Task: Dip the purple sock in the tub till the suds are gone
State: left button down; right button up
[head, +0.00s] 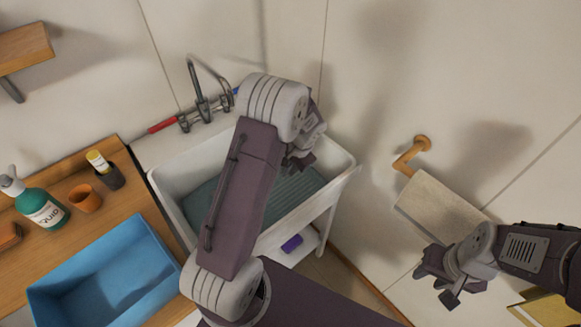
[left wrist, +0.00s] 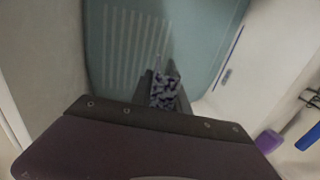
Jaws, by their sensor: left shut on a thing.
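The tub (head: 170,188) is a white basin, with a teal inside that shows a ribbed patch. My left gripper (head: 300,163) is above the tub's right part in the head view. In the left wrist view it is shut on the purple sock (left wrist: 164,90), which shows as a small dark purple bundle with white patches. The teal inside of the tub (left wrist: 200,40) lies beyond the sock; I cannot tell whether they touch. The sock is hidden in the head view. My right gripper (head: 435,285) is open and empty, off to the right.
A grey tap (head: 203,108) stands at the tub's back edge. A blue bin (head: 105,268), a green pump bottle (head: 42,208) and an orange cup (head: 86,198) stand on the wooden counter at left. A purple thing (head: 291,243) lies beneath the tub. A pale towel (head: 440,205) hangs on the wall.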

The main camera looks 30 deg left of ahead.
pick_arm(q)
jog(key=shift+r+p, duration=4.15)
jog(key=shift+r, duration=1.1)
